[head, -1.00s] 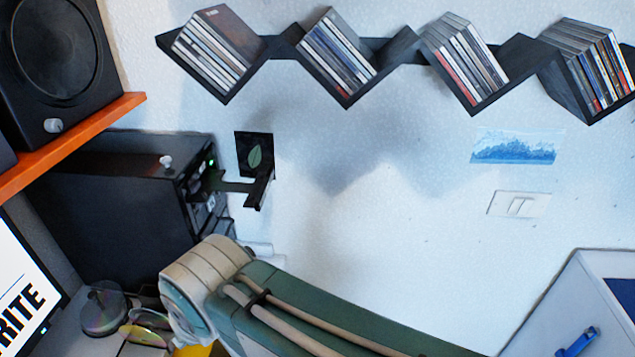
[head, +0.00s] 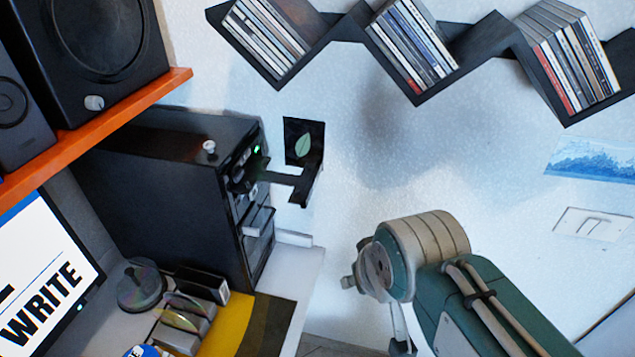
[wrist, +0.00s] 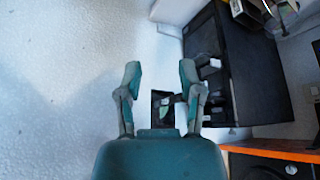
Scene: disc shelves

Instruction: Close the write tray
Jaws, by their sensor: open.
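A black computer tower (head: 165,175) stands against the wall in the head view. A thin black tray (head: 283,178) sticks out of its front near a green light, with a dark upright piece at its outer end. I cannot read a label on it. My wrist is right of and below the tray, and my gripper is mostly hidden behind my arm there. In the wrist view my gripper (wrist: 160,80) is open and empty, its two fingers apart. The tower (wrist: 255,75) lies to the right of the fingers. No contact with the tray shows.
A monitor (head: 45,275) reading WRITE stands at left. An orange shelf (head: 110,120) holds speakers. Clear discs (head: 142,285) lie on the desk. Zigzag shelves (head: 480,45) with disc cases hang above.

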